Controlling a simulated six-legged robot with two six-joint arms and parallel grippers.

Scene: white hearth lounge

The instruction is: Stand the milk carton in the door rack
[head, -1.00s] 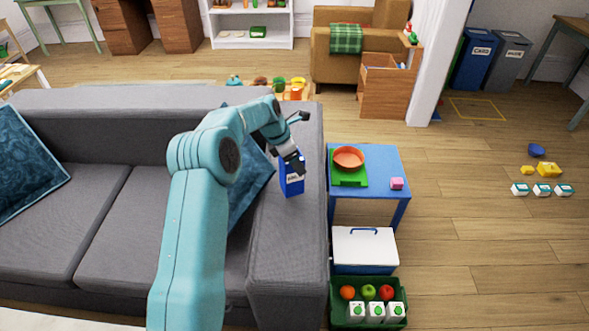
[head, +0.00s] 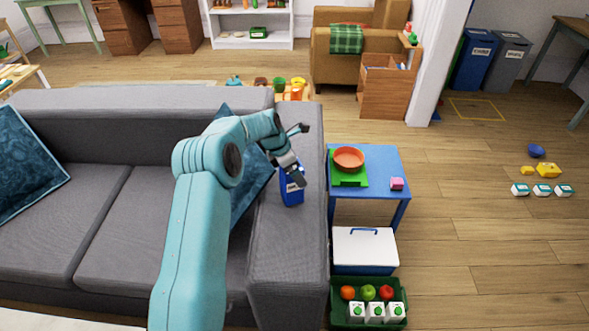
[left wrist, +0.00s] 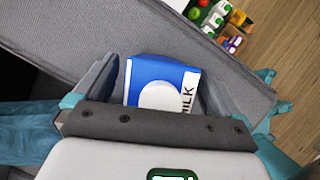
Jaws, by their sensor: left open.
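The milk carton (head: 292,196) is blue and white. It is at the grey sofa's right armrest in the head view; I cannot tell whether it rests on it. My left gripper (head: 293,179) is over the carton's upper part and partly hides it. In the left wrist view the carton (left wrist: 160,78) shows its blue top and a white "MILK" label, between the fingers of my open left gripper (left wrist: 161,92). Contact with the fingers cannot be told. No door rack is in view. My right gripper is not in view.
Right of the sofa (head: 285,260) stands a blue table (head: 382,160) with an orange bowl (head: 348,158) and a pink block (head: 397,184). A white-lidded cooler (head: 365,250) and a green crate (head: 336,315) of food stand in front.

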